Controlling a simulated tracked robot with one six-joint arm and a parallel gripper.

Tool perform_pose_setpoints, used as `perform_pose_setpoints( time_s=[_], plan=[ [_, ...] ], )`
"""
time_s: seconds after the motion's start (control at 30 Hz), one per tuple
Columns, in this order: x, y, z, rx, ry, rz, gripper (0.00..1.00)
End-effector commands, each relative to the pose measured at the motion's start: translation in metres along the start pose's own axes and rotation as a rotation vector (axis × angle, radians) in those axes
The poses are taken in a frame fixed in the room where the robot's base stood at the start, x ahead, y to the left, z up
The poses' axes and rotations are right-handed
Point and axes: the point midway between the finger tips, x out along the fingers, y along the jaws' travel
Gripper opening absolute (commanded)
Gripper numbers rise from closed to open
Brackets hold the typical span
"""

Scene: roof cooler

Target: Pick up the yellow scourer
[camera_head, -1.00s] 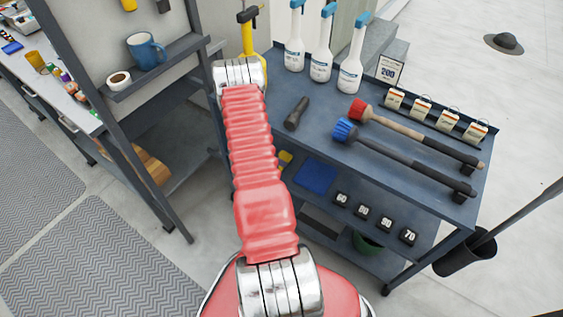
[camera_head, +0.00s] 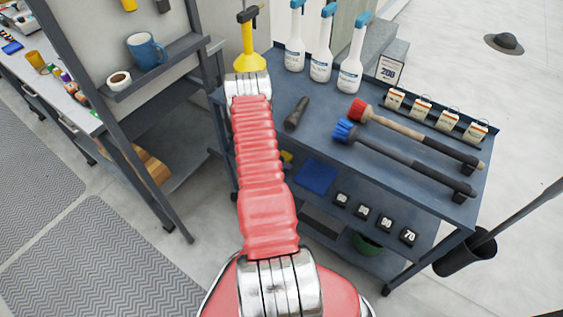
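A small yellow patch (camera_head: 287,156) shows beside my red arm on the cart's middle shelf, near a flat blue pad (camera_head: 316,178). It may be the yellow scourer, but it is mostly hidden by my arm and the cart top, so I cannot tell for certain. My arm reaches up the picture to a silver joint at the cart's far left corner. My gripper is not visible beyond that joint.
The dark cart (camera_head: 300,152) carries a red-headed brush (camera_head: 400,130), a blue-headed brush (camera_head: 400,160), a black torch-like object (camera_head: 296,113) and white spray bottles (camera_head: 321,45). A yellow funnel-shaped bottle (camera_head: 249,55) stands behind my arm. A shelf rack (camera_head: 160,70) stands left.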

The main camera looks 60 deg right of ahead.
Motion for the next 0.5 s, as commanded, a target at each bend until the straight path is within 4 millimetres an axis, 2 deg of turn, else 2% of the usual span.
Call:
perform_pose_setpoints(
  time_s=[0.13,0.5],
  plan=[
    [-0.0001,0.0,0.0,0.0,0.0,0.0,0.72],
    [-0.0002,0.0,0.0,0.0,0.0,0.0,0.46]
  ],
)
